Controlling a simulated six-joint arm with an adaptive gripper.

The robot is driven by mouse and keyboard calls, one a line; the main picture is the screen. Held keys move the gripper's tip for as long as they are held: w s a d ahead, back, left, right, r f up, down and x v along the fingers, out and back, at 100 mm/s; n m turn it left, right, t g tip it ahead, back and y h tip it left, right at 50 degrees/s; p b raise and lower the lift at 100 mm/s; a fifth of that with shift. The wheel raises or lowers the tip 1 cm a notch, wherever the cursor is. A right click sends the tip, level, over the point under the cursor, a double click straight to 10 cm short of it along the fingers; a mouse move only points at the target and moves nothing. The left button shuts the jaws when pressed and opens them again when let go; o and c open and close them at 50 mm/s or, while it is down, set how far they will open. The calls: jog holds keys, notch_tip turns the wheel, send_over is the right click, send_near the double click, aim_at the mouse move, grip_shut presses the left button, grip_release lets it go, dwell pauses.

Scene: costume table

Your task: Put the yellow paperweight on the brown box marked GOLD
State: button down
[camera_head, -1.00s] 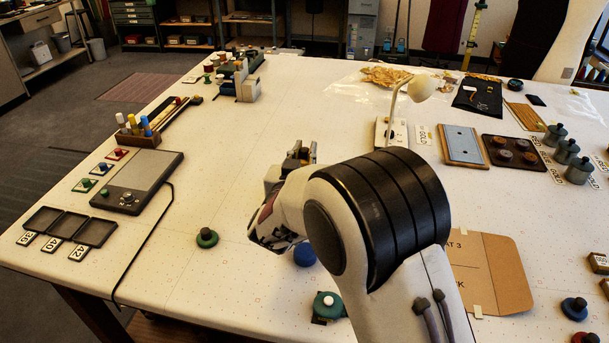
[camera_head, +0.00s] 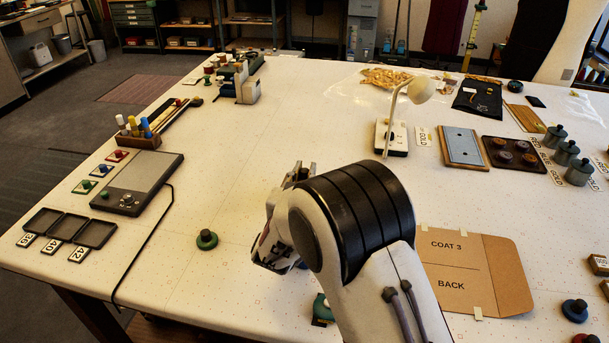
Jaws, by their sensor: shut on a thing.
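My gripper (camera_head: 270,256) points down over the middle front of the table, partly hidden by my own wrist. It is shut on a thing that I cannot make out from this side. I see no yellow paperweight standing clear on the table. Two small brown boxes with white labels stand at the right edge, one (camera_head: 599,263) behind the other (camera_head: 605,287). Their lettering is too small to read.
A teal one (camera_head: 321,309) is partly behind my arm. A flat cardboard piece (camera_head: 470,265) lies to the right, with a blue knobbed weight (camera_head: 575,309) beyond it. A lamp (camera_head: 421,90) rises behind. The table's centre left is clear.

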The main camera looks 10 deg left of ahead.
jog(key=shift+f, duration=0.6)
jog(key=shift+f, duration=0.1)
jog(key=c, duration=1.9)
grip_release()
jog(key=shift+s, duration=0.35)
jog(key=s, duration=1.1)
jog(key=shift+s+r, duration=0.15)
jog(key=shift+r, duration=0.25)
